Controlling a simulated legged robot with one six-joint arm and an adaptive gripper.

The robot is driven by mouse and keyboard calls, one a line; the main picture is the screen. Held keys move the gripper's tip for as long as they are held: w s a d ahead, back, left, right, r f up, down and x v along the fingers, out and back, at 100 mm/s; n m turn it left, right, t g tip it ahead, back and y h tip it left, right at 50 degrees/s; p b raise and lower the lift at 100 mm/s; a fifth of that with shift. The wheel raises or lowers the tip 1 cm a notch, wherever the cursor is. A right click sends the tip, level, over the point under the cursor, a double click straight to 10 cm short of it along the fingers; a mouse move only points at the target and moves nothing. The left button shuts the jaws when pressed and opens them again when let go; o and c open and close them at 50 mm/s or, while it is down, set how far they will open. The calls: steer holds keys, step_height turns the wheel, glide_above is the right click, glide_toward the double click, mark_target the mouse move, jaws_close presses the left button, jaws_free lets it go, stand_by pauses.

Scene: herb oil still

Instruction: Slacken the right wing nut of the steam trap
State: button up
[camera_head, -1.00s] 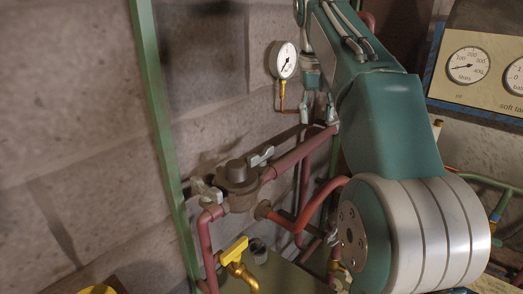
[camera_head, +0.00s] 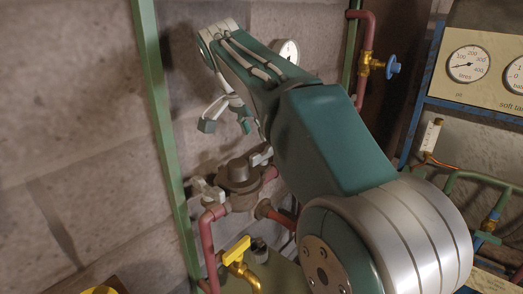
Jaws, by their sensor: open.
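The steam trap (camera_head: 238,179) is a dark round-capped body on a reddish pipe by the stone wall. Its right wing nut (camera_head: 262,156) is pale grey and sits at the upper right of the cap, close beside my arm. The left wing nut (camera_head: 208,191) sits at the lower left of the trap. My gripper (camera_head: 226,126) is open and empty, its two fingertips apart. In the picture it is above the trap and up-left of the right wing nut. I cannot tell its exact distance from the nut.
A green post (camera_head: 160,120) stands left of the trap. A yellow-handled valve (camera_head: 236,250) is below it. A white gauge (camera_head: 288,49) is partly hidden behind my arm. A blue-handled valve (camera_head: 392,67) is on a red pipe at the upper right.

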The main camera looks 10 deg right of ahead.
mark_target(262, 150)
steer(key=x, duration=0.6)
steer(key=shift+d+f, duration=0.1)
steer(key=shift+f, duration=0.25)
jaws_close()
